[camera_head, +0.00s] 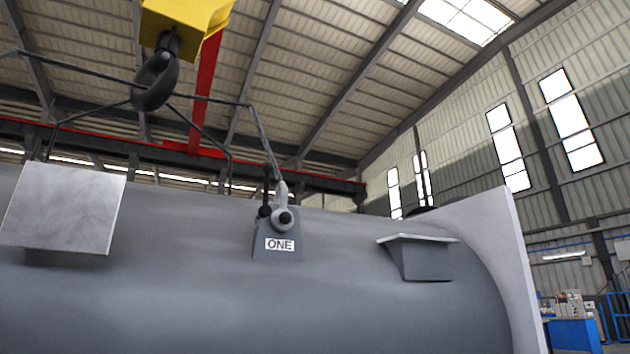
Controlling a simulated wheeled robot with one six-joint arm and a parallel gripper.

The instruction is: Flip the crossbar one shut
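A grey lug block (278,247) with a white label reading ONE stands on the upper side of the large grey shell (330,280). A light grey ring-like fitting (283,215) sits at its top, where a dark sling line comes down to it. A short dark bar with a rounded end (265,210) stands upright just left of the fitting. It may be the crossbar; its parts are too small to tell whether it is open or shut. My gripper is not in view.
A yellow hook block with a dark hook (156,80) hangs at upper left, with dark sling lines running from it. A pale square plate (64,208) and a grey bracket (422,258) stick out from the shell. A wide flange (487,250) closes its right end.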

